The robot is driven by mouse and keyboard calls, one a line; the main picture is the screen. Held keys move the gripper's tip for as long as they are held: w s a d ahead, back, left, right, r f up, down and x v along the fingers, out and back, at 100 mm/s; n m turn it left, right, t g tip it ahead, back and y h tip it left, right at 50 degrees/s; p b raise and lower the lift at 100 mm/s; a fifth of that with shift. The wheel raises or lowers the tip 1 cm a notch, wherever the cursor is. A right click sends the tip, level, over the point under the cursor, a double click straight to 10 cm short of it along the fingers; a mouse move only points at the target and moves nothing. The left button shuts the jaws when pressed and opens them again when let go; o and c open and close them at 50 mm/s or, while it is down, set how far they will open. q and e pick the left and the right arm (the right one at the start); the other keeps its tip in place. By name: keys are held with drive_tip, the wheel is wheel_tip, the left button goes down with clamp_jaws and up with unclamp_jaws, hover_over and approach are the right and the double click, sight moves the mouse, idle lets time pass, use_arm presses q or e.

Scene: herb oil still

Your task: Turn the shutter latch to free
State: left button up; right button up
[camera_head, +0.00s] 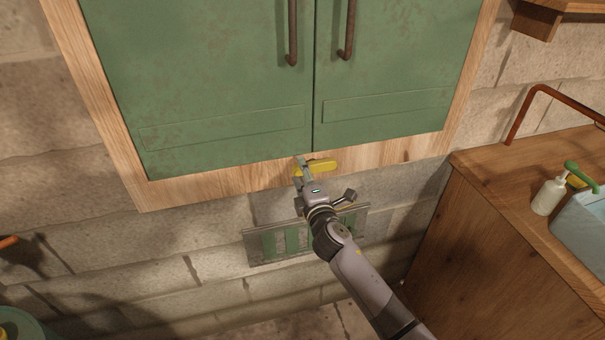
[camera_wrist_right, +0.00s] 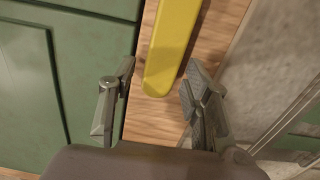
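The yellow shutter latch (camera_head: 321,167) lies roughly level on the wooden frame under the green shutters (camera_head: 215,85). My right gripper (camera_head: 303,166) is at the latch's left end in the head view. In the right wrist view the latch (camera_wrist_right: 170,45) reaches down from the top edge, with its rounded end between the spread fingers of my right gripper (camera_wrist_right: 160,73). A gap shows on each side, so the gripper is open and not clamped on it. The head view hides part of the latch's left end behind the fingers. My left gripper is not in view.
Two dark shutter handles (camera_head: 292,35) hang above. A grey vent panel (camera_head: 262,247) with green slats is on the block wall below. At the right, a wooden counter (camera_head: 485,190) carries a white pump bottle (camera_head: 547,196) and a blue basin (camera_head: 585,228).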

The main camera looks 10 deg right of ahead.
drive_tip(key=s, duration=1.2)
drive_tip(key=shift+d, duration=0.2)
drive_tip(key=s+d+f+m+g, duration=0.1)
drive_tip(key=s+f+m+g, duration=0.2)
drive_tip(key=f, duration=0.9)
drive_tip(key=s+d+f+m+g, duration=0.1)
drive_tip(key=s+f+m+g, duration=0.15)
drive_tip(key=s+f, duration=0.65)
drive_tip(key=s+d+f+m+g, duration=0.1)
drive_tip(key=d+f+m+g, duration=0.15)
drive_tip(key=f, duration=1.25)
drive_tip(key=s+f+m+g, duration=0.2)
drive_tip(key=s+f, duration=0.4)
drive_tip(key=s, duration=0.6)
drive_tip(key=s+d+f+m+g, duration=0.1)
drive_tip(key=s+f+m+g, duration=0.2)
drive_tip(key=s+f, duration=0.4)
drive_tip(key=s+d+f+m+g, duration=0.1)
drive_tip(key=s+f+m+g, duration=0.2)
drive_tip(key=s, duration=1.3)
wheel_tip(320, 180, down, 4)
drive_tip(key=shift+s+d+r+g+h, duration=0.1)
drive_tip(key=shift+s+d+g+h, duration=0.15)
drive_tip(key=shift+s+g, duration=0.2)
